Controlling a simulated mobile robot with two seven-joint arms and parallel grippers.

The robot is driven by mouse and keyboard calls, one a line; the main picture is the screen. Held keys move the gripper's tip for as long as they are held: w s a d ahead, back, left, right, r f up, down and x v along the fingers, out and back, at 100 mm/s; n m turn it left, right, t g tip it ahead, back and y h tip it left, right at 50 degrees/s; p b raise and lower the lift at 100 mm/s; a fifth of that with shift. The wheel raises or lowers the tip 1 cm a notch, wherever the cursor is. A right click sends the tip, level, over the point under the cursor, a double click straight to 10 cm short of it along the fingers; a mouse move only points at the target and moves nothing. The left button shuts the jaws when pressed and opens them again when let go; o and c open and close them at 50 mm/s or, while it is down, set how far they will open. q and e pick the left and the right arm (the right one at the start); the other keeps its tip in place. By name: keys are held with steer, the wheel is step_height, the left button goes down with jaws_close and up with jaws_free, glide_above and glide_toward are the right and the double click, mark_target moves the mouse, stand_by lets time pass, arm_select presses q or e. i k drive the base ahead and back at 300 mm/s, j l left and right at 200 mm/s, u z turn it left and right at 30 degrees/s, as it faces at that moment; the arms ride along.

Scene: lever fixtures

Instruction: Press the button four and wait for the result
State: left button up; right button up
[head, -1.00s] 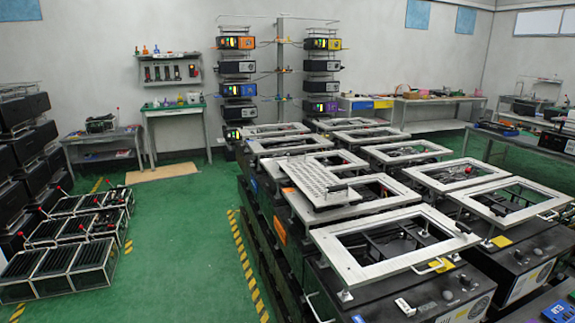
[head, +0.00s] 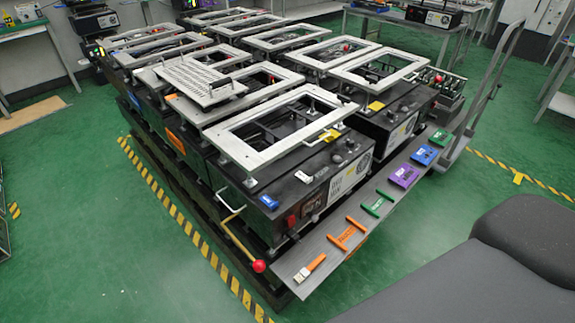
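No button marked four can be made out in the head view. The nearest black machine (head: 335,178) has a small red control (head: 290,222) and dark knobs on its front, too small to read. A brass lever with a red ball end (head: 258,266) hangs at its left front corner. A grey sloping shelf (head: 328,253) along the front carries an orange-and-white piece (head: 309,268), an orange piece (head: 345,235), a green piece (head: 378,203), a purple block (head: 404,176) and a blue block (head: 424,155). Neither gripper is in view.
Rows of black machines with white frame lids (head: 215,134) fill the middle. A dark grey padded shape (head: 450,285) fills the lower right. A grey trolley (head: 490,95) stands at the right. Green floor (head: 90,230) is open at left, beyond yellow-black tape (head: 190,230).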

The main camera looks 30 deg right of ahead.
mark_target(314, 218)
steer(key=z, duration=1.1)
